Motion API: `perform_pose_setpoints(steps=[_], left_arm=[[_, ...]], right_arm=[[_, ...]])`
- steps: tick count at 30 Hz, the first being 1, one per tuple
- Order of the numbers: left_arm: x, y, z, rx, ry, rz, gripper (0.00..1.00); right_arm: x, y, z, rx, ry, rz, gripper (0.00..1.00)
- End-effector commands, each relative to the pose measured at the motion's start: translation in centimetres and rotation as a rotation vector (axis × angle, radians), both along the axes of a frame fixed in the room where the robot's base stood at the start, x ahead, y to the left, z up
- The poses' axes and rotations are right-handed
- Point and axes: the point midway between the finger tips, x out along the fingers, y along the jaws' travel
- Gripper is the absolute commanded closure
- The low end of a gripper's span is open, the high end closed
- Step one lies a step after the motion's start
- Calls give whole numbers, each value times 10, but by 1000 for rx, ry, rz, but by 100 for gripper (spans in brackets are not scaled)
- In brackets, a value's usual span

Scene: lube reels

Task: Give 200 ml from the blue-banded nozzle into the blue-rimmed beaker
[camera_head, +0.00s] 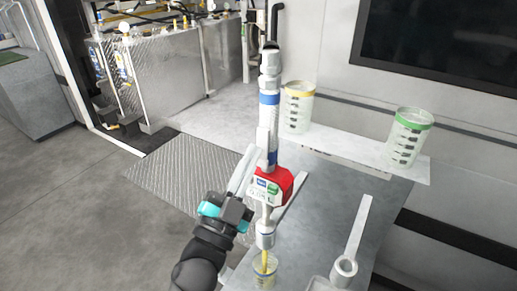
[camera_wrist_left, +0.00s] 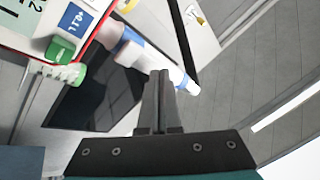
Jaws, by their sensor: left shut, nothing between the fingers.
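The nozzle (camera_head: 269,98) with a blue band stands upright above the beaker; its red-cased meter (camera_head: 287,182) has a blue and a green button. The meter (camera_wrist_left: 90,22) and the blue-banded tube (camera_wrist_left: 140,55) also show in the left wrist view. A beaker (camera_head: 265,277) stands under the nozzle tip; its rim colour is hard to tell. A yellow streak runs from the tip into it. My left gripper (camera_head: 246,207) is beside the meter. In the left wrist view its fingers (camera_wrist_left: 161,90) are shut and empty, apart from the buttons. My right gripper is not in view.
A yellow-rimmed beaker (camera_head: 297,108) and a green-rimmed beaker (camera_head: 408,140) stand on the ledge behind. A grey ring holder with a bar (camera_head: 346,267) is at the right of the bench (camera_head: 330,205). Tanks (camera_head: 165,75) stand at the back left.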

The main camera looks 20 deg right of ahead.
Motion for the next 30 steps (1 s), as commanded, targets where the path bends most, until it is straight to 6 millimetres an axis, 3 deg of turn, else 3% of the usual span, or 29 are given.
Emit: perform_pose_setpoints(steps=[9,20,30], left_arm=[[-10,13,7,0,0,0,100],[-11,14,7,0,0,0,100],[-29,37,18,1,0,1,100]], right_arm=[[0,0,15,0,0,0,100],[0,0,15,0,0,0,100],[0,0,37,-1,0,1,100]])
